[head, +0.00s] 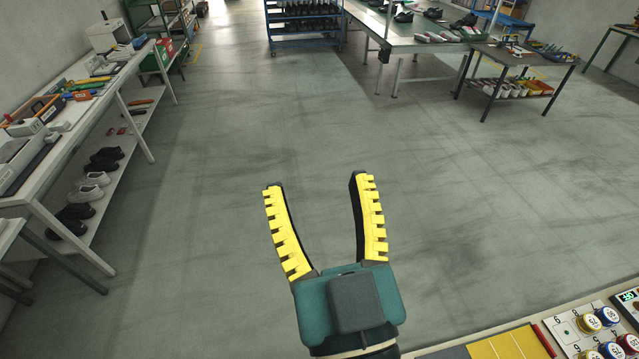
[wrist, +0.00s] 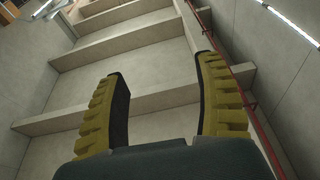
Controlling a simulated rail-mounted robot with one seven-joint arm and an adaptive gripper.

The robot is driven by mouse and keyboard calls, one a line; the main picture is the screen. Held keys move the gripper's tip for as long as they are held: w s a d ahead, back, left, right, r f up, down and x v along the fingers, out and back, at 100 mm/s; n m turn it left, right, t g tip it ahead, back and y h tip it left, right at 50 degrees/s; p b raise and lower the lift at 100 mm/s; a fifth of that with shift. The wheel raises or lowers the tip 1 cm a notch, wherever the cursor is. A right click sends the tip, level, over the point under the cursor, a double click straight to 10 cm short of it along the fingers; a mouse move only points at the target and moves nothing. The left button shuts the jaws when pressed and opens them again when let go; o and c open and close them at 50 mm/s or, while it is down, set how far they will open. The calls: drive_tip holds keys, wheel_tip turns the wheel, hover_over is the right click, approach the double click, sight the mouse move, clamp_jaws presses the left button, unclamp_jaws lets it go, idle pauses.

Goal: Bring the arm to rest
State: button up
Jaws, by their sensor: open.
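My gripper (head: 318,182) shows at the lower middle of the head view, its two yellow ribbed fingers spread apart. Nothing is between the fingers, and bare floor shows behind them. In the wrist view my gripper (wrist: 160,85) is open and empty too, with a pale ceiling and beams beyond it. My gripper touches nothing that I can see.
A long bench (head: 128,113) with tools above and shoes on its lower shelf stands at the left. A table (head: 393,43), a smaller dark table (head: 497,52) and a blue rack (head: 300,43) stand at the back. A panel (head: 568,338) with round knobs is at lower right. The middle floor is clear.

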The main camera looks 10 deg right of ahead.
drive_tip(key=r, duration=0.1)
drive_tip(key=s+r, duration=0.1)
drive_tip(key=d+r+t, duration=0.1)
drive_tip(key=shift+s+d+r, duration=0.1)
drive_tip(key=shift+s, duration=0.2)
wheel_tip(320, 180, up, 11)
drive_tip(key=p, duration=1)
drive_tip(key=shift+p, duration=0.35)
